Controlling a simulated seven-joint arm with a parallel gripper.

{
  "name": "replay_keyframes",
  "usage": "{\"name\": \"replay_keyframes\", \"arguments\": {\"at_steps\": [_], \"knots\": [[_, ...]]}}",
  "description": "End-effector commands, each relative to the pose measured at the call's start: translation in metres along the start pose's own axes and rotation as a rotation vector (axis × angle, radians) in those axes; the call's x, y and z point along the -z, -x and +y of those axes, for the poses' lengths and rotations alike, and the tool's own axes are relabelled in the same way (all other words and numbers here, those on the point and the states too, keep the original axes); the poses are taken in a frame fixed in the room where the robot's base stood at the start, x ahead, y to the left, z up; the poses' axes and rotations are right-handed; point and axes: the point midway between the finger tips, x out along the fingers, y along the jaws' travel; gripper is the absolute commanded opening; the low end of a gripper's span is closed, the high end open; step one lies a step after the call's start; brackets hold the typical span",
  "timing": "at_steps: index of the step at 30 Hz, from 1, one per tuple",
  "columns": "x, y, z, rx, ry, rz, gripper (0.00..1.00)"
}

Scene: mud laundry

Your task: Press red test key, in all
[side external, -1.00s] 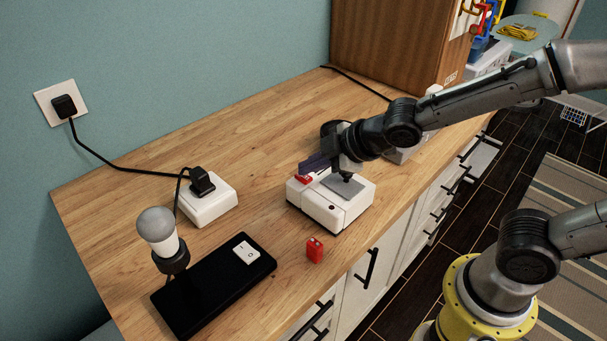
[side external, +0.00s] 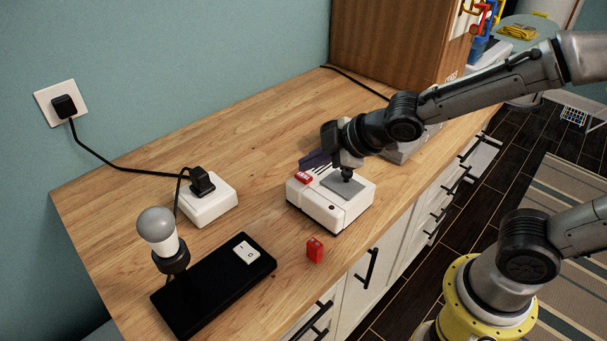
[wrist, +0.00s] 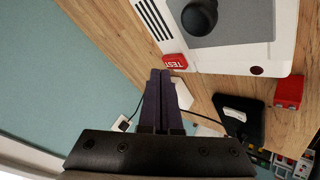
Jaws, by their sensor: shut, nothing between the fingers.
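The red test key (side external: 303,177) sits on the top left of a white box-shaped device (side external: 322,211). In the wrist view the key (wrist: 174,62), lettered TEST, lies at the device's edge. My gripper (side external: 312,160) is above the back of the device, behind the key in the side view. Its dark purple fingers are shut together and empty. In the wrist view the fingertips (wrist: 160,72) appear just beside the key; whether they touch it I cannot tell. The device also has a grey plate (side external: 336,186) with a black knob (side external: 347,174).
A small red block (side external: 314,250) stands in front of the device. A black board (side external: 205,294) with a white switch (side external: 247,251) and a bulb (side external: 158,231) lies front left. A white socket box (side external: 208,203) is behind it. Bare wooden counter (side external: 250,150) lies behind the device.

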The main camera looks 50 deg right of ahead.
Motion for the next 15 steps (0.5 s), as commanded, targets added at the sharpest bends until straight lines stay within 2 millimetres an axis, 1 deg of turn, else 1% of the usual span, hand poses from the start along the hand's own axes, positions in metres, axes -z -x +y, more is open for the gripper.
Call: {"name": "replay_keyframes", "arguments": {"at_steps": [11, 15], "knots": [[0.0015, 0.0017, 0.0014, -0.001, -0.001, 0.001, 0.00], [0.0058, 0.0070, 0.0059, -0.003, 0.000, 0.002, 0.00]]}}
